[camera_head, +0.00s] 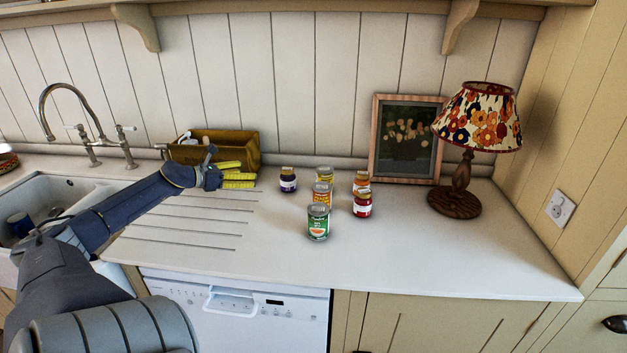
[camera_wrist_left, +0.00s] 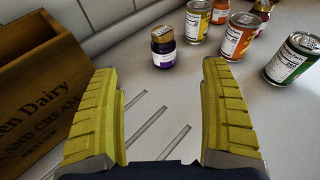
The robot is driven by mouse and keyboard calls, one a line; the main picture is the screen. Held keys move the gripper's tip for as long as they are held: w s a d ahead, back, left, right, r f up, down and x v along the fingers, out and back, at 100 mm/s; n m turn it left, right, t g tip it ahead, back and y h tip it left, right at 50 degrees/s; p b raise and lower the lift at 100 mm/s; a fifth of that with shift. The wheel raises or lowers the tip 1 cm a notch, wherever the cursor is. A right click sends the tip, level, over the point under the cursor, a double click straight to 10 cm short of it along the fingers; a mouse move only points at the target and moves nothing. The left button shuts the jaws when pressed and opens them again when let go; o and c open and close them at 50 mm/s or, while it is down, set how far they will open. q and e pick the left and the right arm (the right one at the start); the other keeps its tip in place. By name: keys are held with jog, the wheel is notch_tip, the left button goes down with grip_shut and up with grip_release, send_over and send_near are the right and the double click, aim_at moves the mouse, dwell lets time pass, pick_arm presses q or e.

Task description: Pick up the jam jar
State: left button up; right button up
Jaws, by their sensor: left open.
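A small dark purple jar (camera_head: 288,183) with a white label and a brownish lid stands upright on the white counter, at the left of a group of cans and jars. It also shows in the left wrist view (camera_wrist_left: 163,50), top centre, ahead of the fingertips and between their lines. My left gripper (camera_head: 240,175) has yellow fingers and is open and empty, to the left of this jar and apart from it. In the left wrist view the open fingers (camera_wrist_left: 159,78) show bare counter between them. My right gripper is not in view.
Several cans stand right of the jar, including a green can (camera_head: 318,222) and a yellow can (camera_head: 323,195). A red container (camera_head: 362,205) is near them. A wooden crate (camera_wrist_left: 42,95) stands left of the gripper. A framed picture (camera_head: 407,137) and lamp (camera_head: 456,190) stand right. The front counter is clear.

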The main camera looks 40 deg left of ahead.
aim_at(282, 171)
pick_arm(q)
jog(key=shift+x, duration=6.3)
jog(key=shift+w+d+r, duration=0.1)
jog(key=shift+w+d, duration=0.05)
jog(key=shift+d, duration=0.05)
jog(key=shift+x, duration=2.55)
jog(key=shift+d+r, duration=0.1)
jog(key=shift+d, duration=0.05)
jog(key=c, duration=1.7)
